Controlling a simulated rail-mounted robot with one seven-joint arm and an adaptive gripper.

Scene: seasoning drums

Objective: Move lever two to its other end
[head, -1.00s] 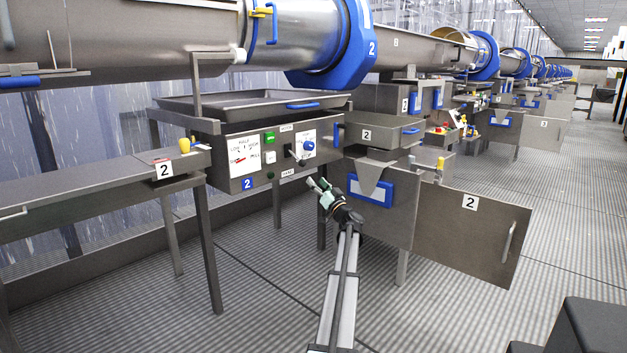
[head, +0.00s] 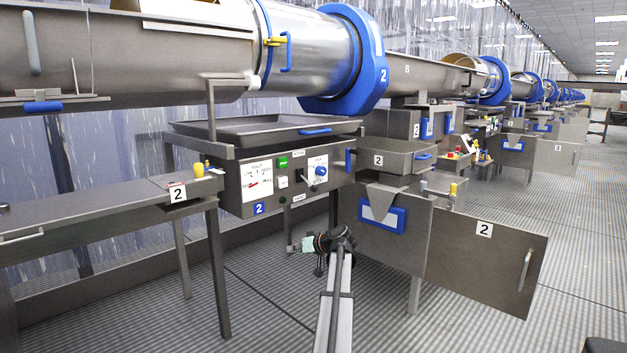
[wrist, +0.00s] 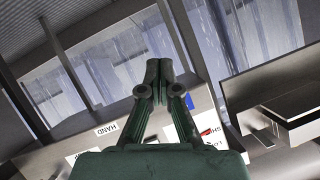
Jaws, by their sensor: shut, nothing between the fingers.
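The lever's exact position is too small to tell. My gripper (head: 292,248) is below the box, apart from the lever, pointing left. In the wrist view my green gripper (wrist: 158,64) is shut and empty, with its fingertips together. The box front with a "HAND" label (wrist: 106,129) shows upside down behind the fingers; the lever is not clearly visible there.
A tray (head: 262,133) sits above the box, under the large drum (head: 318,65). A steel table (head: 95,205) with a yellow knob stands left. An open door (head: 487,262) marked 2 and a cabinet stand right. The floor in front is free.

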